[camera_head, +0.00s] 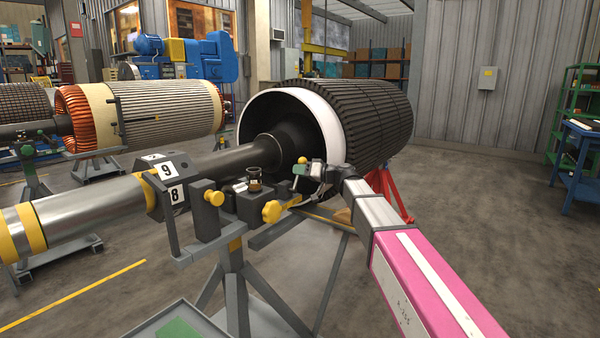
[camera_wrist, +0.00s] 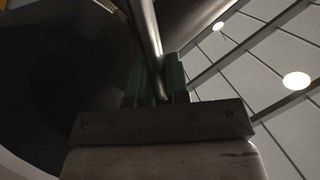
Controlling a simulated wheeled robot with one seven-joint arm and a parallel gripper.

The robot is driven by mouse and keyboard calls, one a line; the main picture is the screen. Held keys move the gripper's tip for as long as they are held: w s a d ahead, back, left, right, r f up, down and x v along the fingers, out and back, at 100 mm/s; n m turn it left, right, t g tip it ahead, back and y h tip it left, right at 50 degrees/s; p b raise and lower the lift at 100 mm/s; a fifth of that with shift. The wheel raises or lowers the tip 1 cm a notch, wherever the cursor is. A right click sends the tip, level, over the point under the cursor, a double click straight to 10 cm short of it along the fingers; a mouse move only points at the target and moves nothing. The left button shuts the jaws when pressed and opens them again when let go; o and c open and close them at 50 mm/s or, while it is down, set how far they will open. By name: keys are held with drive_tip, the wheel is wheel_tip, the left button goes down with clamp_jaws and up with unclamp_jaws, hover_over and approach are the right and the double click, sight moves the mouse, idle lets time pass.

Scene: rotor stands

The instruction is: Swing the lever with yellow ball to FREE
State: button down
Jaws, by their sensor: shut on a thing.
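A small yellow ball (camera_head: 302,160) shows at my gripper (camera_head: 300,170), just in front of the rotor's white ring. In the wrist view, my gripper (camera_wrist: 156,82) has green fingers closed on a thin metal rod, the lever (camera_wrist: 148,35), which runs up between them. The ball is not clear in the wrist view. In the head view, most of the lever is hidden by my gripper or too small to make out. I cannot read any FREE mark.
The rotor (camera_head: 365,115) and its shaft (camera_head: 95,209) lie just behind and left.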

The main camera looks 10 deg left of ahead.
drive_tip(key=s+r+n, duration=0.1)
drive_tip(key=a+r+n, duration=0.1)
drive_tip(key=n, duration=0.1)
drive_tip(key=shift+s+h, duration=0.3)
drive_tip(key=shift+s, duration=0.05)
drive_tip(key=s+a+f+n+t+h, duration=0.1)
drive_tip(key=s+a+n+t+h, duration=0.1)
drive_tip(key=s+n, duration=0.4)
drive_tip(key=shift+s+a+f+n, duration=0.15)
drive_tip(key=shift+a+f+n, duration=0.2)
drive_tip(key=shift+n, duration=0.95)
drive_tip(key=shift+s+a+r, duration=0.1)
drive_tip(key=c, duration=1.3)
unclamp_jaws()
drive_tip(key=shift+o, duration=1)
drive_tip(key=shift+s, duration=0.15)
